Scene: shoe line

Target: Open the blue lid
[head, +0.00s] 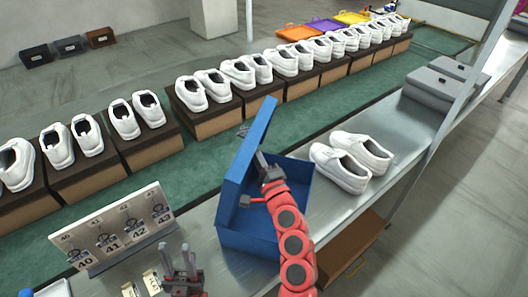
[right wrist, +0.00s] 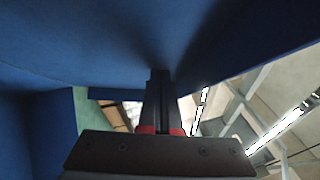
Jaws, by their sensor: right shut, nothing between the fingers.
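A blue box (head: 300,182) stands on the metal bench. Its blue lid (head: 251,150) is raised on the box's left side, standing steeply with a slight tilt. My right gripper (head: 262,162) is shut and empty, at the inner face of the lid above the box opening. In the right wrist view its closed fingers (right wrist: 160,76) reach up to the blue lid (right wrist: 130,40), which fills the top; I cannot tell whether they touch it. My left gripper (head: 180,262) is low in the head view, open and empty, its fingers pointing up, away from the box. My right arm hides part of the box.
A pair of white shoes (head: 352,160) stands on the bench right of the box. A size-label stand (head: 118,228) is at left. Grey boxes (head: 440,84) lie farther along the bench. A green conveyor (head: 215,150) carries white shoes on brown boxes behind.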

